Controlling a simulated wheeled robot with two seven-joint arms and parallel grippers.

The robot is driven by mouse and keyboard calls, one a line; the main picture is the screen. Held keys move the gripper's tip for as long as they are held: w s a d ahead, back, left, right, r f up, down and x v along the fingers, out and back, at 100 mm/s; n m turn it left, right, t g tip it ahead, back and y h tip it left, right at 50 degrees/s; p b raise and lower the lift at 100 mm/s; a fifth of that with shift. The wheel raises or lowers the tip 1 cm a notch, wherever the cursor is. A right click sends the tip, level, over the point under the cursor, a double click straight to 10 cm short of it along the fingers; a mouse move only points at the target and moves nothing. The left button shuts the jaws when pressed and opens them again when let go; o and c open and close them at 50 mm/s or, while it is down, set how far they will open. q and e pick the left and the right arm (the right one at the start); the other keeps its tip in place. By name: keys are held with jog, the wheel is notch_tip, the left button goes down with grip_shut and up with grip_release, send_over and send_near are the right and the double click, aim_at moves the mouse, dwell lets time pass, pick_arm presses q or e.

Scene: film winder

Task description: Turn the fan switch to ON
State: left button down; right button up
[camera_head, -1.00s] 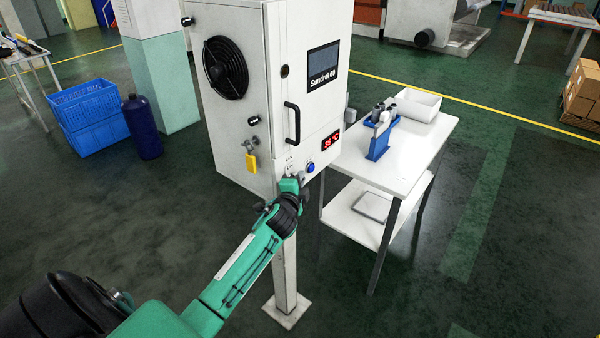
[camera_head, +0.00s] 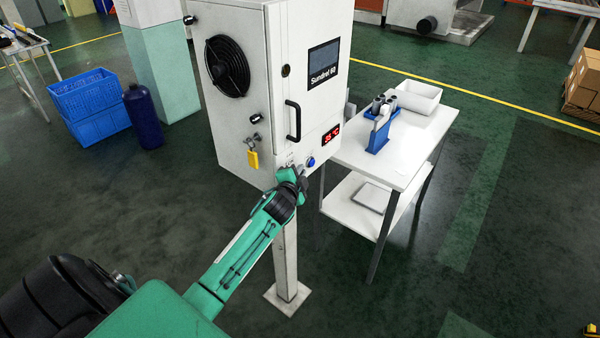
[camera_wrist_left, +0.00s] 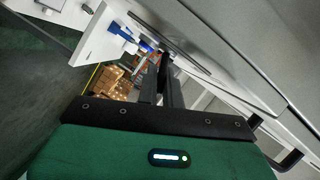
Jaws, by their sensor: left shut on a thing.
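The white cabinet (camera_head: 235,130) marked "Sundrel 60" stands on a post and carries a small control area low on its front. My left gripper (camera_head: 298,175) is at that area, just left of and below the blue button (camera_head: 311,162). It is shut on the fan switch, which its fingers and wrist hide in the head view. In the left wrist view the two dark fingers (camera_wrist_left: 162,82) reach to the cabinet's grey face (camera_wrist_left: 235,45), close together, and the switch itself cannot be made out. My right gripper is in neither view.
A red digital display (camera_head: 331,136) and a black door handle (camera_head: 293,120) are above the gripper. A yellow padlock (camera_head: 252,158) hangs on the cabinet's side. A white table (camera_head: 410,150) with a blue rack (camera_head: 379,135) and a white bin (camera_head: 415,98) stands to the right.

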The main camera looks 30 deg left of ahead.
pick_arm(q)
jog(key=c, duration=1.6)
grip_release()
jog(key=shift+o, duration=0.2)
jog(key=shift+s, duration=0.15)
jog(key=b+v, duration=0.5)
jog(key=v, duration=0.8)
jog(key=shift+s, duration=0.3)
jog(key=shift+f, duration=0.1)
